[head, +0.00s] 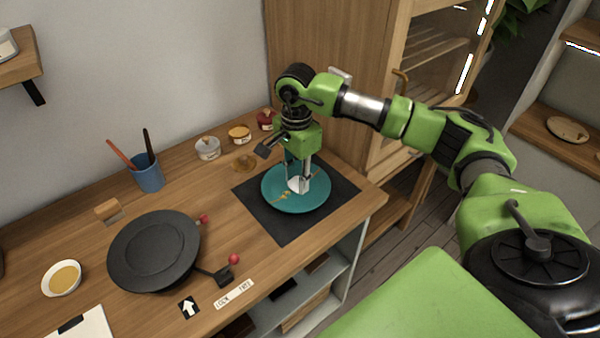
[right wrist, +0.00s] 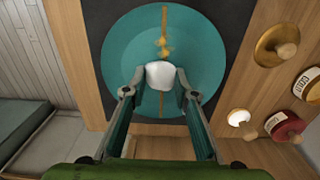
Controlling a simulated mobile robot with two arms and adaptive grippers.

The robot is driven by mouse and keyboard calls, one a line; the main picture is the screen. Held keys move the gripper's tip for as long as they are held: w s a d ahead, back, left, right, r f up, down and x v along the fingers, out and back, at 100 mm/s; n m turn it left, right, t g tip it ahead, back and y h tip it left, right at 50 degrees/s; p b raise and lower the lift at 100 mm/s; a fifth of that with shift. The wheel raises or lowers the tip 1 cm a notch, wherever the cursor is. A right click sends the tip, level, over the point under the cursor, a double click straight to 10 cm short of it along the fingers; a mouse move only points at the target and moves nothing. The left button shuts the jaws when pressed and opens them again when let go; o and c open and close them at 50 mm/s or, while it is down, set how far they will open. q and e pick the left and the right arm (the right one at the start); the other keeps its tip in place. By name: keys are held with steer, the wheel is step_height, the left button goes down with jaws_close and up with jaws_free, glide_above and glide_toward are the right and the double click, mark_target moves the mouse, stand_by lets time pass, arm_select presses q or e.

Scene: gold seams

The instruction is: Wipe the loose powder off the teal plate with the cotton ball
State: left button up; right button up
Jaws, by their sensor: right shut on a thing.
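The teal plate (head: 312,203) lies on a dark square mat (head: 285,229) at the right end of the wooden table. In the right wrist view the plate (right wrist: 124,60) has a gold seam across it, with a patch of loose gold powder (right wrist: 164,48) near its middle. My right gripper (head: 299,187) points down over the plate, shut on the white cotton ball (right wrist: 160,75). The ball is just beside the powder patch in that view; I cannot tell if it touches the plate. My left gripper is not in view.
A black turntable (head: 154,250) stands left of the mat, with a red-knobbed lever (head: 234,259). A bowl of gold powder (head: 62,278), a blue cup with brushes (head: 148,175) and several small jars (head: 208,148) stand around. A wooden cabinet (head: 330,60) rises behind.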

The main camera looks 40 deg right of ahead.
mark_target(288, 195)
steer(key=shift+w+a, duration=0.2)
steer(key=shift+a, duration=0.3)
steer(key=shift+w+a, duration=0.2)
steer(key=shift+a, duration=0.3)
steer(key=shift+s+a, duration=0.65)
steer(key=shift+r+p, duration=0.4)
steer(key=shift+r, duration=0.45)
steer(key=shift+r+p, duration=1.25)
steer(key=shift+r, duration=1)
